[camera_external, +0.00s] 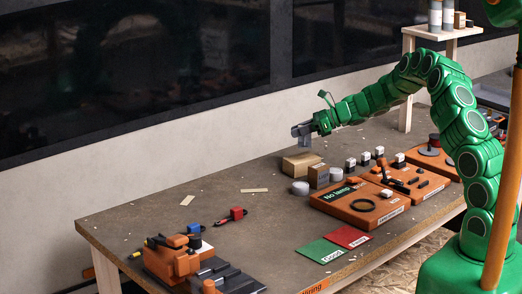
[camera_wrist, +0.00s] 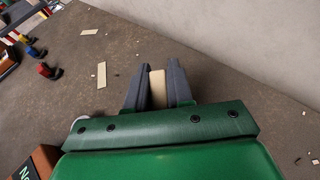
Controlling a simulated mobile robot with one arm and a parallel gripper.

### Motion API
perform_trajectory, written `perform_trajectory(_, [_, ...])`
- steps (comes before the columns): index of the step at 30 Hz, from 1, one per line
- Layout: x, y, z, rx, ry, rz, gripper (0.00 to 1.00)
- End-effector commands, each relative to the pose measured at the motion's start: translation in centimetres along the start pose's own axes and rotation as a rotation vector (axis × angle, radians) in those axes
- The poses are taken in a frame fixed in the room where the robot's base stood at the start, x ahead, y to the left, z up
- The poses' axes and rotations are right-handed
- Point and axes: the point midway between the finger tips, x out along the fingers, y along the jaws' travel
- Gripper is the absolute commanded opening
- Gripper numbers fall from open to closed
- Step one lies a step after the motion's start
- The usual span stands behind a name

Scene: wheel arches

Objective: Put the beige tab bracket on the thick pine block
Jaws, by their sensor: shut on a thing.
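I cannot make out the block in the wrist view.
Orange trays (camera_external: 358,203) lie to the right. Thin pale strips (camera_external: 254,190) lie to the left on mostly clear bench. A wall runs behind.

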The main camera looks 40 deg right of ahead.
Motion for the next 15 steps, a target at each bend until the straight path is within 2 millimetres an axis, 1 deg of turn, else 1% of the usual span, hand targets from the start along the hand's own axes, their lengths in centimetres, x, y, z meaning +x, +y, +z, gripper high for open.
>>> perform_trajectory(3, [0.6, -0.5, -0.6, 0.0, 0.002, 0.0, 0.0])
perform_trajectory(13, [1.4, -1.1, -1.2, -0.001, 0.0, 0.0, 0.0])
perform_trajectory(15, [1.7, -1.0, -2.0, 0.0, 0.0, 0.001, 0.0])
